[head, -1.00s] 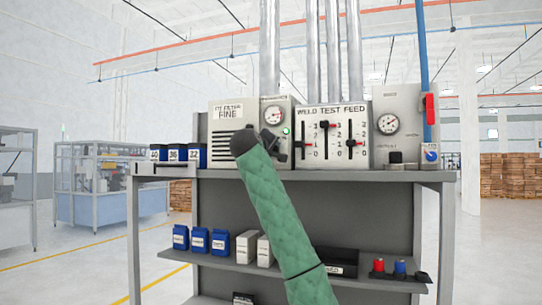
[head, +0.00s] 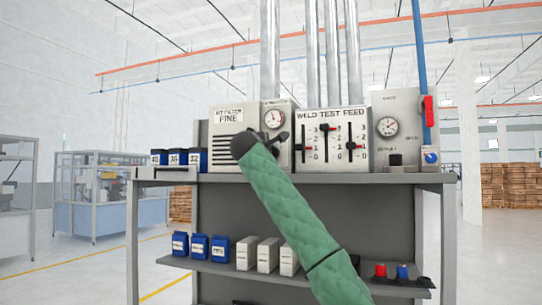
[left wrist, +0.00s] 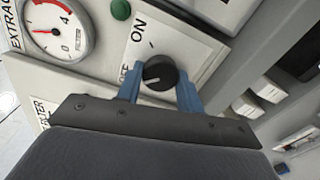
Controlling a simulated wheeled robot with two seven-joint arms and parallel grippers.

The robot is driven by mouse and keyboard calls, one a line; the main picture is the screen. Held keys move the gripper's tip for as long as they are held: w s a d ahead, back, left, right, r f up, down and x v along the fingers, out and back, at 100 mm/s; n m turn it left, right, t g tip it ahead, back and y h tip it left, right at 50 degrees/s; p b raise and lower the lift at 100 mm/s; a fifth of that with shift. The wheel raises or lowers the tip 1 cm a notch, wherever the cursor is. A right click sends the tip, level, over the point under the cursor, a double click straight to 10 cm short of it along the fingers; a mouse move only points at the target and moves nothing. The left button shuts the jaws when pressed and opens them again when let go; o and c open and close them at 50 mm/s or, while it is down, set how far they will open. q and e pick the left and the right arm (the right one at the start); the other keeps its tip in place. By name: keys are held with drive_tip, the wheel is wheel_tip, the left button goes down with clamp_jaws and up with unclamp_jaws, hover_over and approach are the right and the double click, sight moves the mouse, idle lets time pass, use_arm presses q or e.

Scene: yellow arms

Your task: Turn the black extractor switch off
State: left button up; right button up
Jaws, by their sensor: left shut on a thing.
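The black extractor switch (left wrist: 160,73) is a round knob on a pale plate, seen in the left wrist view. Its white mark points left, toward the partly hidden OFF lettering; ON stands above it. My left gripper's blue fingers (left wrist: 158,88) are on both sides of the knob, shut on it. A green lamp (left wrist: 121,9) looks dark in the left wrist view, near the extractor gauge (left wrist: 56,30). My right gripper is out of view.
The weld test feed panel (head: 332,118) with sliders is just right of the gripper. Blue labelled boxes (head: 177,158) stand left on the bench (head: 385,177). A second gauge box (head: 393,105) and a red-handled valve (head: 429,110) are further right. My green arm hides part of the lower shelf.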

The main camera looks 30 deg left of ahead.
use_arm(q)
drive_tip(key=shift+f+n, duration=0.1)
drive_tip(key=shift+n, duration=0.4)
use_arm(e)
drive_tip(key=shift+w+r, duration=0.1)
use_arm(q)
drive_tip(key=o, duration=1)
drive_tip(key=shift+a, duration=0.1)
drive_tip(key=shift+s, duration=0.1)
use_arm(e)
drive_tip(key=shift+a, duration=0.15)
use_arm(q)
drive_tip(key=b+v, duration=0.3)
drive_tip(key=v, duration=0.4)
drive_tip(key=shift+s+b, duration=0.35)
drive_tip(key=shift+b, duration=0.05)
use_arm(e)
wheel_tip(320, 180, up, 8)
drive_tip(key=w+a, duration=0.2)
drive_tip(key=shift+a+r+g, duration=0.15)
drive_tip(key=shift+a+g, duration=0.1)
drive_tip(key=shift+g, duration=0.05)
